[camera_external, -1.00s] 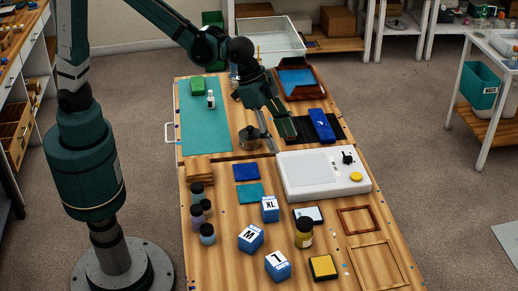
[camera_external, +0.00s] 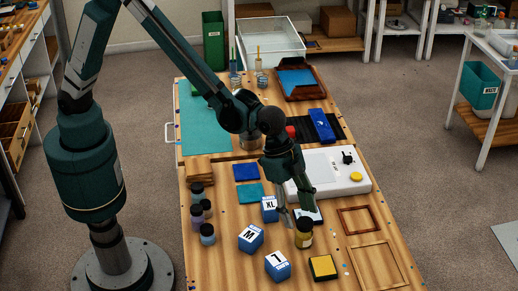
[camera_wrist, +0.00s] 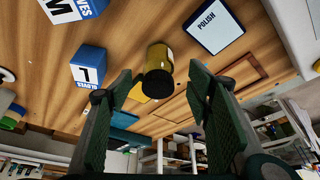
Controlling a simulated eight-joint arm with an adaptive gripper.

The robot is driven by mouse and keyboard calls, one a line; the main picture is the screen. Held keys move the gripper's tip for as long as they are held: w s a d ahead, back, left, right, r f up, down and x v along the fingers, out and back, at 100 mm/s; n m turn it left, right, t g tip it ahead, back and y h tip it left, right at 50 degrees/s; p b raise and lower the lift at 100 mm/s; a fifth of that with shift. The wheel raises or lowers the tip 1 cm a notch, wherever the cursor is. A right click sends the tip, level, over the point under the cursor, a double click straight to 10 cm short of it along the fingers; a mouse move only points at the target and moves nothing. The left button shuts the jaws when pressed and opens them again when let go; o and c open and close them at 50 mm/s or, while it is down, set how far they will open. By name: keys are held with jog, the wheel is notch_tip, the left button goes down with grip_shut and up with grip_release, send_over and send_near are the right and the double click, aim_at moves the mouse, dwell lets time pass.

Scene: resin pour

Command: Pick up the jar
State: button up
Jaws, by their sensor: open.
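The jar (camera_external: 304,234) is a yellow, upright jar with a black lid, near the front middle of the table. Several smaller dark-lidded jars (camera_external: 207,233) stand at the table's left edge. My gripper (camera_external: 298,212) is open and empty, pointing down just behind and above the yellow jar. In the wrist view the yellow jar (camera_wrist: 159,58) shows ahead, between the two spread fingers (camera_wrist: 160,80). I see no contact between the fingers and the jar.
A yellow-topped block (camera_external: 323,267) is in front; wooden frames (camera_external: 358,220) lie right.

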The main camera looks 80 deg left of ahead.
aim_at(300, 219)
jog(key=shift+d+f, duration=0.15)
jog(key=shift+d, duration=0.05)
jog(key=shift+f, duration=0.1)
jog(key=shift+x, duration=1.2)
jog(key=shift+b+x, duration=0.35)
jog(key=shift+x, duration=2.3)
jog(key=c, duration=1)
